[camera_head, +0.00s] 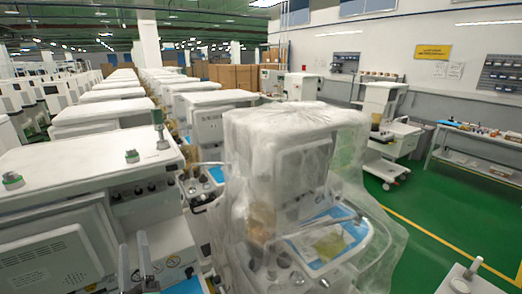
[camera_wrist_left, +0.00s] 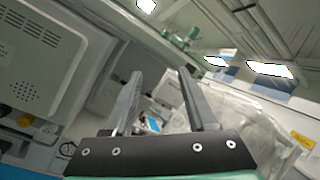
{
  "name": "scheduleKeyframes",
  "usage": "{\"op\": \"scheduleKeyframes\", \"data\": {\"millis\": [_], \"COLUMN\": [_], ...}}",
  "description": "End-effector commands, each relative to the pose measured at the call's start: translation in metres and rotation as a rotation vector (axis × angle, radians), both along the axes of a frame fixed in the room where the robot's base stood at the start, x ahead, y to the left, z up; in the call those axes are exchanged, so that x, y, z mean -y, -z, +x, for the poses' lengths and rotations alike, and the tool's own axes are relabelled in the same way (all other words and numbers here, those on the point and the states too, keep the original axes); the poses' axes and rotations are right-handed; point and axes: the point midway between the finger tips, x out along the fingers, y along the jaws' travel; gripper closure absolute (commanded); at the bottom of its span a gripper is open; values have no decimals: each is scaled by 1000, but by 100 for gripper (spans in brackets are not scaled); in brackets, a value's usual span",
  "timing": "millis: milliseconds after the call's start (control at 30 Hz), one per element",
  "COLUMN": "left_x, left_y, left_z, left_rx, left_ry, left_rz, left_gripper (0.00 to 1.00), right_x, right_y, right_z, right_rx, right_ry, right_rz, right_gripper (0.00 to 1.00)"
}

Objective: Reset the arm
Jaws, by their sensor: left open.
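My left gripper (camera_head: 135,262) shows low at the left of the head view, its two grey fingers pointing up. It is in front of the nearest white anaesthesia cart (camera_head: 75,165). In the left wrist view my left gripper (camera_wrist_left: 159,90) is open, with a wide gap and nothing held between its fingers. The cart's screen housing (camera_wrist_left: 45,60) fills the upper left of that view, beside the fingers. My right gripper is not in view.
A cart under clear plastic wrap (camera_head: 295,150) stands at the centre; the wrap (camera_wrist_left: 240,125) also shows in the wrist view. Rows of carts run back at left. Green floor (camera_head: 410,215) is open at right, before a wall bench (camera_head: 475,140). A white top (camera_head: 470,285) is at lower right.

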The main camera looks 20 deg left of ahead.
Motion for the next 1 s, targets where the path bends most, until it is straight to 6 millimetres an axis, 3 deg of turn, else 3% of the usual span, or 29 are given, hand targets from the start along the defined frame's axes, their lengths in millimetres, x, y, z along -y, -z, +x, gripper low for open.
{"op": "scheduleKeyframes", "data": {"millis": [33, 100, 200, 333, 400, 467, 567, 633, 700, 1000], "left_x": [11, 29, 60, 105, 131, 153, 184, 189, 188, 188], "left_y": [-49, -110, -189, -271, -302, -316, -317, -313, -363, -480], "left_z": [3, 2, -11, -45, -68, -86, -97, -93, -93, -91], "left_rx": [176, 423, 750, 1041, 1115, 1116, 1028, 1018, 1020, 1022], "left_ry": [94, 276, 604, 1091, 1367, 1581, 1803, 1837, 1836, 1830], "left_rz": [-114, -315, -623, -1026, -1259, -1481, -1882, -2114, -2099, -2095], "left_gripper": [43, 43, 43, 43, 43, 43, 43, 43, 43, 43], "right_x": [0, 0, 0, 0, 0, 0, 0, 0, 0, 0], "right_y": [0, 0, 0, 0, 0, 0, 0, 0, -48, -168], "right_z": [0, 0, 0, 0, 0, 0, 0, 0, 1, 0], "right_rx": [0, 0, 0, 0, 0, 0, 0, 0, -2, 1], "right_ry": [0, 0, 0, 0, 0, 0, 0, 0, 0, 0], "right_rz": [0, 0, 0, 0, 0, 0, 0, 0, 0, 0], "right_gripper": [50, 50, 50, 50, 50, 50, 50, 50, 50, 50]}}
